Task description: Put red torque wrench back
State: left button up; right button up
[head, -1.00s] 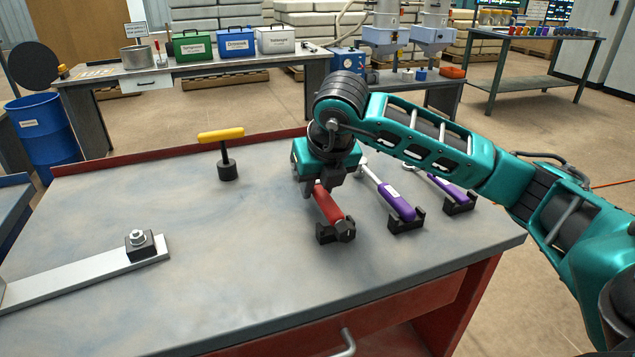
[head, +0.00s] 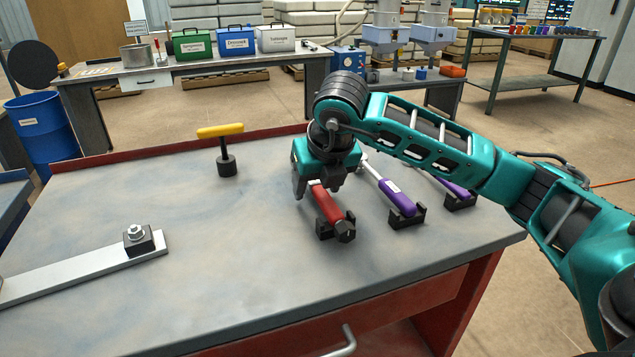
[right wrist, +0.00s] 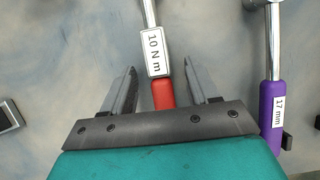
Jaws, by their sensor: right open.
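The red torque wrench (head: 328,208) lies with its handle end on a black holder (head: 324,231) on the workbench. Its chrome shaft and "10 N m" label (right wrist: 155,52) show in the right wrist view, with part of the red handle (right wrist: 163,94) below. My right gripper (head: 313,190) is directly over the wrench. In the right wrist view its fingers (right wrist: 160,88) stand open, one on each side of the red handle, with gaps on both sides. The wrench's head is hidden behind my arm in the head view. My left gripper is not in view.
Two purple wrenches rest in black holders to the right, the nearer (head: 397,198) labelled "17 mm" (right wrist: 274,115) in the wrist view. A yellow-handled tool (head: 221,131) stands at the back left. A metal bar with a bolted block (head: 137,241) lies at the left. The middle-left bench surface is clear.

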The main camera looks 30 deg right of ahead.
jog(key=p+v, duration=0.2)
jog(key=v, duration=1.1)
jog(key=shift+s+f, duration=0.1)
